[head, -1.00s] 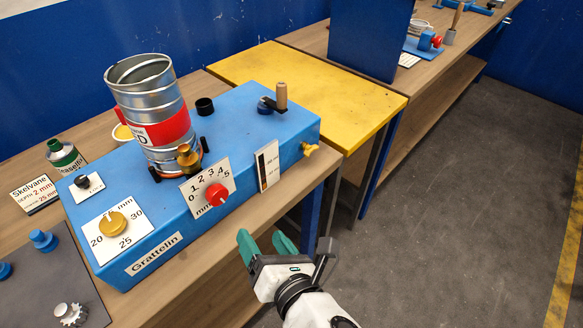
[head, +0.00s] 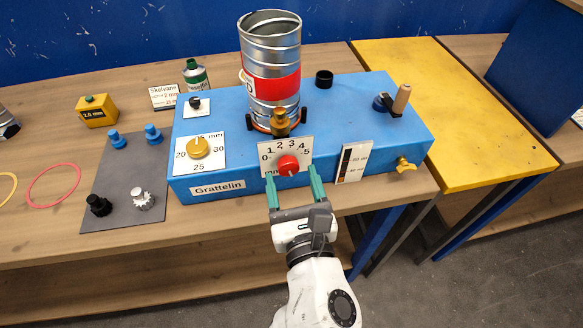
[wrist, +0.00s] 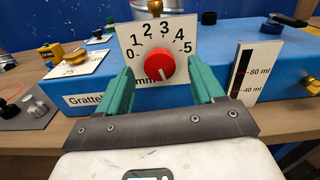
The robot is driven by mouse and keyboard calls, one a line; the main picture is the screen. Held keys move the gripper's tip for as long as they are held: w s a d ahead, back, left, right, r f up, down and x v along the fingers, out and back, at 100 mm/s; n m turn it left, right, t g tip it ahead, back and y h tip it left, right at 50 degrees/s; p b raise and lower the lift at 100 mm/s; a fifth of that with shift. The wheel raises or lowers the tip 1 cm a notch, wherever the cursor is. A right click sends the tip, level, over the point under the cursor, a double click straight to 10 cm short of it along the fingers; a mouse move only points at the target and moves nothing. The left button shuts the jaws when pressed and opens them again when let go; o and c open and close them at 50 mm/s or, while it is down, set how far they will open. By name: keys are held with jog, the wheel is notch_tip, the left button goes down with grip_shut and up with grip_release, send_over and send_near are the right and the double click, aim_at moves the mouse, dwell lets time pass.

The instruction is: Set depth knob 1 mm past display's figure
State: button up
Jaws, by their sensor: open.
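The red depth knob (head: 288,165) sits on a white plate (head: 271,148) numbered 0 to 5 with "mm", on the front of the blue Grattelin machine (head: 350,117). In the wrist view the knob (wrist: 159,66) has a white mark pointing down, away from the numbers. My gripper (head: 294,182) is open with green fingers at either side of the knob, just in front of it; contact cannot be told. A yellow box (head: 97,111) at the left bears a small mm figure, perhaps 1.8, too small to be sure. A Skelvane card (head: 164,96) reads depth 2 mm.
A yellow knob (head: 198,148) with a 20–30 mm scale is left of the red one. A ml gauge (head: 352,163) and yellow tap (head: 405,165) are to the right. A grey mat (head: 124,185) holds several small parts.

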aim_at(288, 166)
jog(key=shift+x, duration=1.25)
jog(key=shift+c, duration=0.3)
jog(key=c, duration=1)
